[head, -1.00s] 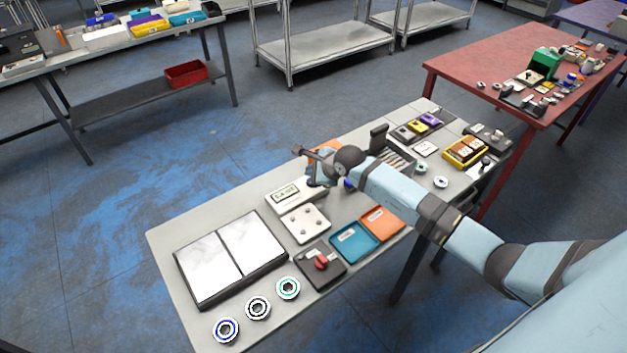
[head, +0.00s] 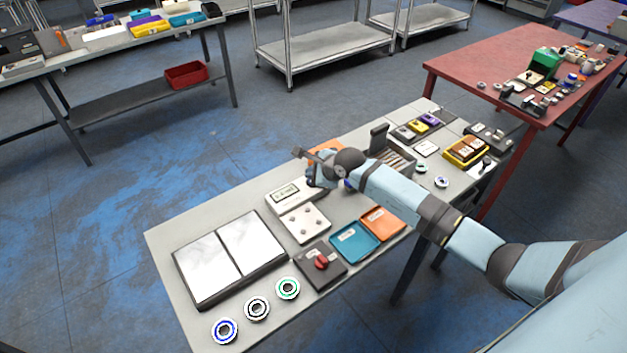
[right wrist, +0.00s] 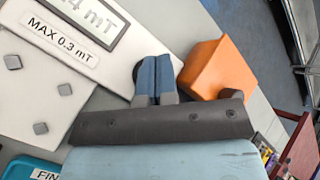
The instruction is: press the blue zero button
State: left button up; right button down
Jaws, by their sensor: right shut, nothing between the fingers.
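The white meter (head: 287,193) with its display stands on the grey table, left of my right gripper (head: 318,180). In the right wrist view the meter (right wrist: 75,40) shows part of a display ending in "4 mT" and a "MAX 0.3 mT" label. My right gripper's blue fingers (right wrist: 158,70) are shut together, empty, at the meter's edge. A dark round rim (right wrist: 136,70) shows just left of the fingers. I cannot make out the blue zero button; the gripper may hide it. Whether the fingertips touch anything is unclear. My left gripper is not in view.
An orange block (right wrist: 218,68) is close right of the fingers. A white plate with grey studs (head: 305,223), a blue tray (head: 352,243), an orange tray (head: 384,222) and a dark box with a red knob (head: 321,264) are nearer. Two white panels (head: 230,258) lie left.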

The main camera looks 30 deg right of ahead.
jog(key=shift+f+b, duration=0.35)
jog(key=shift+f, duration=0.1)
jog(key=shift+r, duration=0.1)
dwell(0.5)
jog(key=shift+r+p, duration=0.5)
jog(key=shift+r, duration=0.25)
jog(key=shift+r+p, duration=1.5)
jog(key=shift+r, duration=1.05)
